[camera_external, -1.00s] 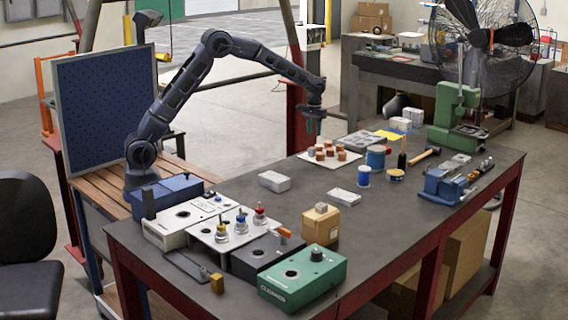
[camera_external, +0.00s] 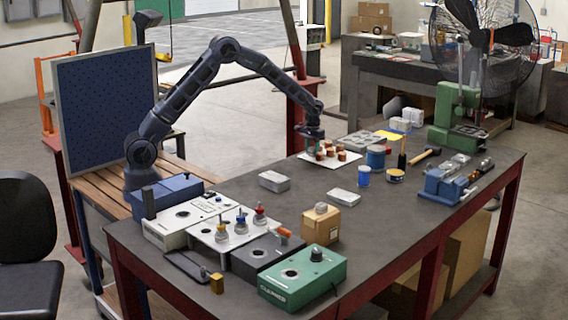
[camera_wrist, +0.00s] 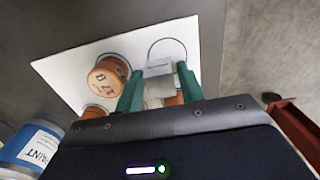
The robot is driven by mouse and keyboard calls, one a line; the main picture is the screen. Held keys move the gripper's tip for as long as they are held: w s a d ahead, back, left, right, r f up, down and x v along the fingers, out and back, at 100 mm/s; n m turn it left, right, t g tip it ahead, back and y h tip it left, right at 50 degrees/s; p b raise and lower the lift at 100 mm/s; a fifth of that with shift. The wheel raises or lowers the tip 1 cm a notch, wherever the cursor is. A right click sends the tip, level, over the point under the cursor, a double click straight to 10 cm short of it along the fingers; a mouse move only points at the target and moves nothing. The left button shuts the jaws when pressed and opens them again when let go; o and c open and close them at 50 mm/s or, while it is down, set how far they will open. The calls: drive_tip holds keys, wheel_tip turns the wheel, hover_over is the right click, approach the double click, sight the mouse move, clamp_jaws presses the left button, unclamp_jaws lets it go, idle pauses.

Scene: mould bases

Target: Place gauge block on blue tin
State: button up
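A blue tin (camera_external: 376,152) stands right of the mat, behind a smaller blue and white can (camera_external: 363,178). A blue and white paint tin (camera_wrist: 36,145) shows at the lower left of the wrist view.
Several copper-coloured cylinders stand on the white mat (camera_wrist: 70,72), one (camera_wrist: 108,76) close left of my fingers. A printed circle lies beyond the block.

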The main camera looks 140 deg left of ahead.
clamp_jaws()
drive_tip(key=shift+r, duration=0.1)
